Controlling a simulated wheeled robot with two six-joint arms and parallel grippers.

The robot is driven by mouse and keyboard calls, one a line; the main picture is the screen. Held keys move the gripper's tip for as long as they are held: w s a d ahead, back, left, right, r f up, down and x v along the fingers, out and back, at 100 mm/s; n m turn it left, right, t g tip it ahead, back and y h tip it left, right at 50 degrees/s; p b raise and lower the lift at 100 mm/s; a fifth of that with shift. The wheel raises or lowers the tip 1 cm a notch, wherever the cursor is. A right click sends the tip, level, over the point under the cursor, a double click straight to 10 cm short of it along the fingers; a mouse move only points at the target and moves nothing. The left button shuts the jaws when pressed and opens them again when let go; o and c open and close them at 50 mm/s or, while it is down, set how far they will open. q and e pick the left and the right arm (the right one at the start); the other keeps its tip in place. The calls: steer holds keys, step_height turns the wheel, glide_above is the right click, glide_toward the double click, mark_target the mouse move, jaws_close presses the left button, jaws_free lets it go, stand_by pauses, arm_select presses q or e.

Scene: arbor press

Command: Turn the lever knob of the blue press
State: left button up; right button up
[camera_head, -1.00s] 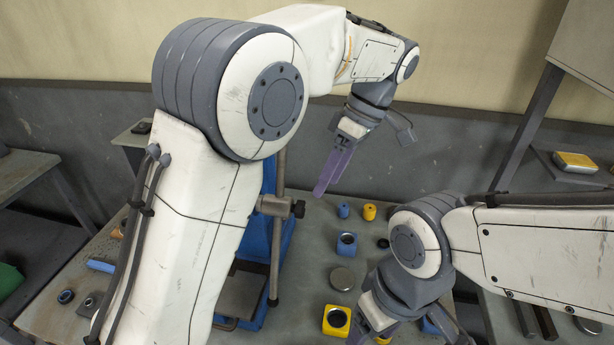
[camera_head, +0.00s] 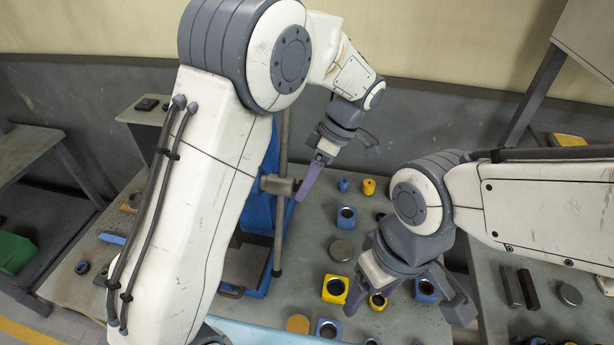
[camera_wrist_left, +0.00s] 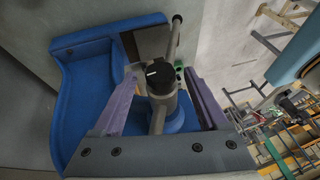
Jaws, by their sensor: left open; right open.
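The blue press (camera_head: 266,218) stands on the table, partly hidden behind my left arm. Its grey lever hub (camera_head: 276,185) points right, with the lever rod (camera_head: 279,240) running down. In the left wrist view the black round lever knob (camera_wrist_left: 160,76) with a white mark faces the camera, between the fingers of my left gripper (camera_wrist_left: 160,88). The press's blue body (camera_wrist_left: 85,80) lies left of and behind it. In the head view my left gripper (camera_head: 308,180) is open at the hub's right end; contact cannot be told. My right gripper (camera_head: 405,300) is open and empty above the table.
On the table (camera_head: 300,295) stand a yellow block (camera_head: 335,289), blue blocks (camera_head: 347,217), a grey disc (camera_head: 342,249) and small blue and yellow cylinders (camera_head: 369,186), right of the press and near my right gripper.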

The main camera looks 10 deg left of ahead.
arm_select(q)
steer(key=shift+a+f, duration=0.1)
steer(key=shift+f, duration=0.15)
steer(key=shift+c, duration=0.3)
jaws_close()
steer(key=g, duration=0.2)
steer(key=m+g+p, duration=0.1)
steer(key=g, duration=0.1)
steer(key=w+g, duration=0.1)
steer(key=g, duration=0.1)
steer(key=shift+f+m+y+p, duration=0.25)
steer(key=shift+m+y+p, duration=0.05)
steer(key=shift+p, duration=0.1)
steer(key=shift+g, duration=0.4)
steer(key=shift+o, duration=0.3)
jaws_free()
